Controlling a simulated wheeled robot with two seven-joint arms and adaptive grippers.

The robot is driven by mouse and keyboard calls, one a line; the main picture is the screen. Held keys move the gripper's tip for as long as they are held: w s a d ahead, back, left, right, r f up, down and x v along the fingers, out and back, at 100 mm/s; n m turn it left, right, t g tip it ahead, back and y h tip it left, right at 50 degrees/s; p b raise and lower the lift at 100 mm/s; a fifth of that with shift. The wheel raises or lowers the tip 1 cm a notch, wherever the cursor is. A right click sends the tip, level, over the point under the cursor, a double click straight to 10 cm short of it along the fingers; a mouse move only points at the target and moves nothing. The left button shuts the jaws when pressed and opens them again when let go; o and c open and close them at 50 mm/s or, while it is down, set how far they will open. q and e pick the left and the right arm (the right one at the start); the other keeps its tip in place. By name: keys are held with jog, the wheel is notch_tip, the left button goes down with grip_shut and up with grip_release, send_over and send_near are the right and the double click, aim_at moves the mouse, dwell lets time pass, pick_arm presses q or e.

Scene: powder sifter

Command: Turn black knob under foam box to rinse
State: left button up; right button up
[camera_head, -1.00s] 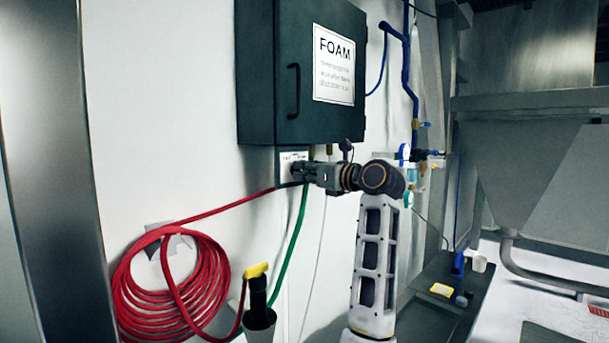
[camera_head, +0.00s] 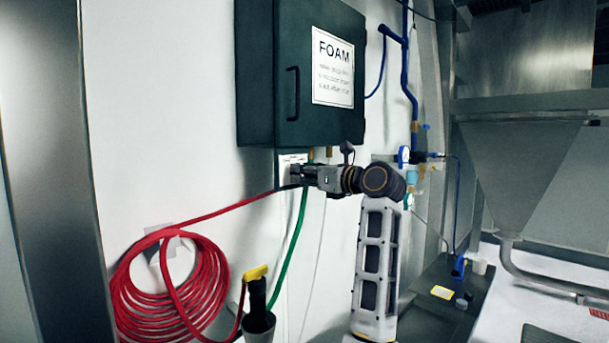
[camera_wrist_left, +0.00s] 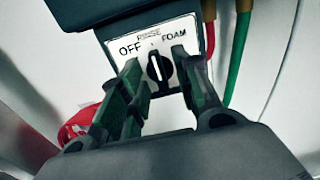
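The dark foam box (camera_head: 262,75) hangs on the wall with a white FOAM sign. Under it a white label plate (camera_head: 287,159) is partly hidden by my left gripper (camera_head: 297,173). In the left wrist view the plate (camera_wrist_left: 133,29) reads OFF at left, RINSE at top and FOAM at right. The black knob (camera_wrist_left: 160,68) on it stands about upright, its top end toward RINSE. My left gripper's fingers (camera_wrist_left: 157,62) are open, one on each side of the knob. A small gap seems to show on each side; contact is not clear. My right gripper is not in view.
Red and green hoses (camera_head: 293,250) run close to the gripper. Blue pipes and gauges (camera_head: 404,155) and a steel hopper (camera_head: 515,165) stand at right.

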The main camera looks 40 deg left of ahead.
pick_arm(q)
jog(key=d, duration=0.7)
jog(key=shift+s, duration=0.3)
jog(key=shift+d+f, duration=0.1)
dwell(0.5)
